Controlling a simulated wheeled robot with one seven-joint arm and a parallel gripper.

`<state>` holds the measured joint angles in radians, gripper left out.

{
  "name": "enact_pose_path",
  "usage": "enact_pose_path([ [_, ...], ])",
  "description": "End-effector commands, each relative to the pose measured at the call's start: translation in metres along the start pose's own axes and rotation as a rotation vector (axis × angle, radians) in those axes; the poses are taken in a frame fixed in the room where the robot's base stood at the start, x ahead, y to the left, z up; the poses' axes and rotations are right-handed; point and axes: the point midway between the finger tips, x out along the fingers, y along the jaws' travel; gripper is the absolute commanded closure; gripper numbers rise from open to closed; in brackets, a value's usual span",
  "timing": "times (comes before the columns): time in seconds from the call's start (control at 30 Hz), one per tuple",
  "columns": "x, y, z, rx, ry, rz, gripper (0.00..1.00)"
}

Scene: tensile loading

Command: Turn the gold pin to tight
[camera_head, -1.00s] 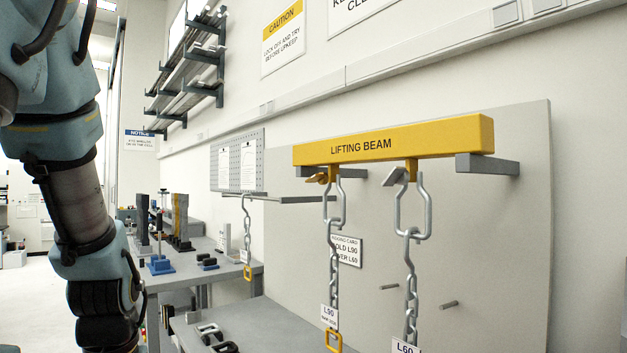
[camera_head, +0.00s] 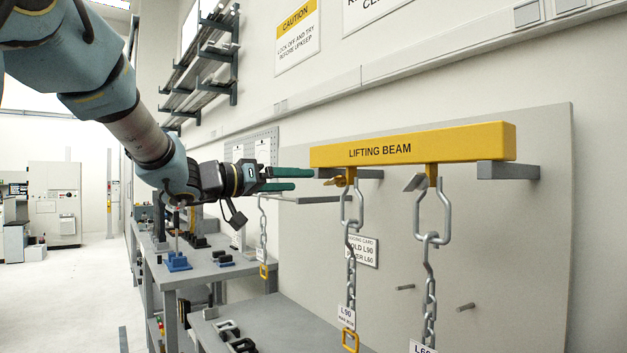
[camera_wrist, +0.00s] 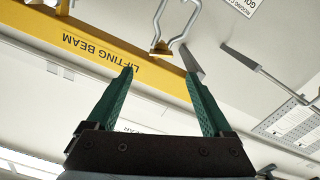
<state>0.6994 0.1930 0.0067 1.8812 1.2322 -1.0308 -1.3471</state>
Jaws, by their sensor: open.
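The gold pin (camera_head: 337,181) sits at the left lug of the yellow lifting beam (camera_head: 460,143), where the left chain (camera_head: 351,262) hangs. In the wrist view the gold pin (camera_wrist: 160,48) shows ahead, roughly centred between my fingertips. My gripper (camera_head: 302,180) is open and empty, pointing right at the pin with a gap between. Its two green fingers also show in the wrist view (camera_wrist: 159,73). A silver-grey pin (camera_head: 415,182) sits at the right lug, above the right chain (camera_head: 430,268). I cannot tell how tight the gold pin is.
Grey support arms (camera_head: 508,171) hold the beam off a grey panel (camera_head: 535,250). Another bar with a hanging chain (camera_head: 263,240) is behind my gripper. A workbench (camera_head: 200,270) stands below my arm. Pegs (camera_head: 466,307) stick out of the panel.

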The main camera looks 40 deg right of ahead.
Motion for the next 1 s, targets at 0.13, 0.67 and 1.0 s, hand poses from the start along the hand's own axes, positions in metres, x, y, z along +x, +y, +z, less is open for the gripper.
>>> enact_pose_path([
  [0.13, 0.023, 0.001, -0.001, -0.002, -0.001, 0.000, 0.15],
  [0.67, 0.097, -0.002, -0.001, 0.000, 0.001, -0.006, 0.15],
  [1.0, 0.099, -0.002, 0.000, 0.000, 0.002, -0.007, 0.17],
])
